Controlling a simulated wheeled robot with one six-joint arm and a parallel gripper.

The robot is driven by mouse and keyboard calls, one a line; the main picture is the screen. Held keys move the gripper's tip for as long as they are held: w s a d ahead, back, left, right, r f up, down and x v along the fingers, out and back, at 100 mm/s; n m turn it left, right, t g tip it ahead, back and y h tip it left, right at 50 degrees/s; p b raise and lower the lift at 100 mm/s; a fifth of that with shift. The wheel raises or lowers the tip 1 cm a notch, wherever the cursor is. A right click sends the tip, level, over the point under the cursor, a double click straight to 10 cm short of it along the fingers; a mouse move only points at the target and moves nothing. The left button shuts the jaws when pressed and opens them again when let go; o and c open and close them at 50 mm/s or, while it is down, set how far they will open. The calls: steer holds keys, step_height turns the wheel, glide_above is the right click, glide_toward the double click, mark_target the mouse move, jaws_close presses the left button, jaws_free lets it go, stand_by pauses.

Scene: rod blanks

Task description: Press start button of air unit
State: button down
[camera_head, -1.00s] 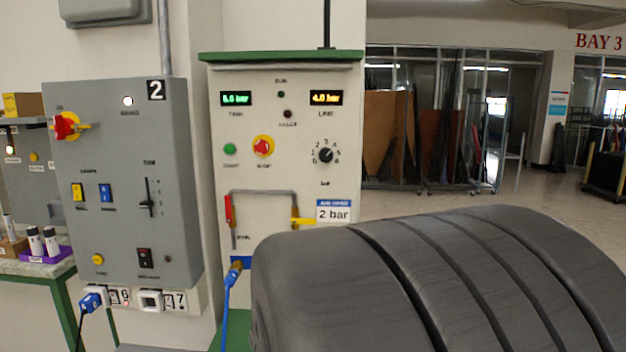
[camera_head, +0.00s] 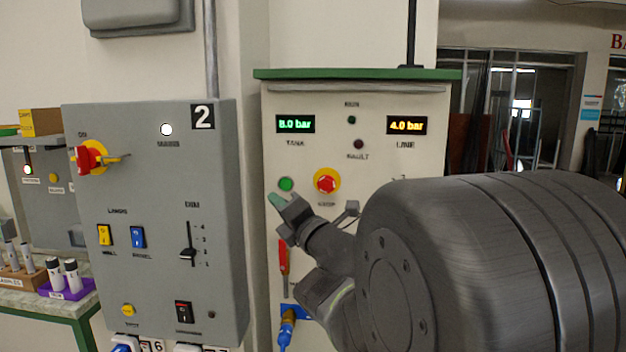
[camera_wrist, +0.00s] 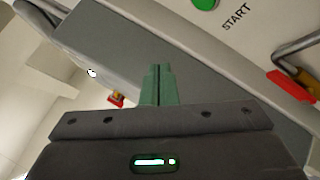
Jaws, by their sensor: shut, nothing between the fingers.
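The air unit (camera_head: 380,165) is a cream panel with a green top edge. Its round green start button (camera_head: 286,184) sits left of a red stop button (camera_head: 326,182) on a yellow ring. The start button (camera_wrist: 205,3) also shows at the top edge of the wrist view, partly cut off, above the word START. My gripper (camera_head: 276,200) has green fingertips, shut and empty, just below and left of the start button in the head view. In the wrist view its fingers (camera_wrist: 157,84) appear below and left of the button. I cannot tell the exact gap to the panel.
A grey control box (camera_head: 165,260) numbered 2 stands to the left, with switches, a slider and a red rotary knob (camera_head: 91,158). A red-handled valve (camera_head: 283,262) and blue hose (camera_head: 286,332) are below the start button. My arm covers the air unit's lower right.

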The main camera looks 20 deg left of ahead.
mark_target(285, 185)
stand_by(0.3)
steer(key=w+a+p, duration=0.2)
steer(key=w, duration=0.6)
steer(key=shift+w+p, duration=0.25)
steer(key=shift+p, duration=0.05)
stand_by(0.3)
steer(key=shift+w+b, duration=0.15)
steer(key=shift+b, duration=0.15)
stand_by(1.3)
steer(key=shift+w+a+b, duration=0.1)
steer(key=shift+w+b, duration=0.15)
steer(key=shift+b, duration=0.05)
